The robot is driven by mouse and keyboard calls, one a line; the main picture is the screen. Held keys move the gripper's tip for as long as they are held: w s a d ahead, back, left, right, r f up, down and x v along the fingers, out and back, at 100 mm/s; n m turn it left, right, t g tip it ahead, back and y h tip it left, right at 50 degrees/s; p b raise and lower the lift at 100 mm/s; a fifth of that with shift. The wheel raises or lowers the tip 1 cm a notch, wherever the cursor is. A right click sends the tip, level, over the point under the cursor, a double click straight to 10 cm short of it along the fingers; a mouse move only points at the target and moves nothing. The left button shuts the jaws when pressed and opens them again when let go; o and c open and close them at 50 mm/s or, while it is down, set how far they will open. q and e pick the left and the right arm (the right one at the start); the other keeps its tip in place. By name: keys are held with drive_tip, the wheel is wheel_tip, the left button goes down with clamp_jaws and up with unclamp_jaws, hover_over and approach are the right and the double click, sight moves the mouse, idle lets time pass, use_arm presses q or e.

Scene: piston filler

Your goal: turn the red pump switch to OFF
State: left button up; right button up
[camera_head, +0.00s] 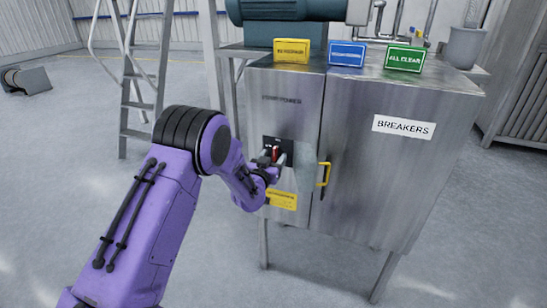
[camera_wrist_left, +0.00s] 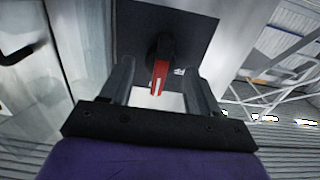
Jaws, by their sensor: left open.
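The red pump switch (camera_head: 275,153) is on a black plate on the left face of the metal cabinet. My left gripper (camera_head: 275,158) is in front of the plate, at the switch. In the left wrist view the red switch handle (camera_wrist_left: 160,76) sits between the two grey fingers of my left gripper (camera_wrist_left: 160,88), which are open with a gap on both sides of it. The black plate (camera_wrist_left: 195,35) lies behind the handle. The lettering on it is too small to read. My right gripper is not in view.
The metal cabinet (camera_head: 385,165) has a "BREAKERS" label (camera_head: 403,127) and a yellow door handle (camera_head: 324,174) right of the switch. Yellow (camera_head: 291,51), blue (camera_head: 347,54) and green (camera_head: 406,58) signs stand on top. A ladder (camera_head: 146,75) stands behind left.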

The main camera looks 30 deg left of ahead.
use_arm(q)
drive_tip(key=shift+w+a, duration=0.15)
drive_tip(key=shift+w, duration=0.25)
drive_tip(key=c, duration=1)
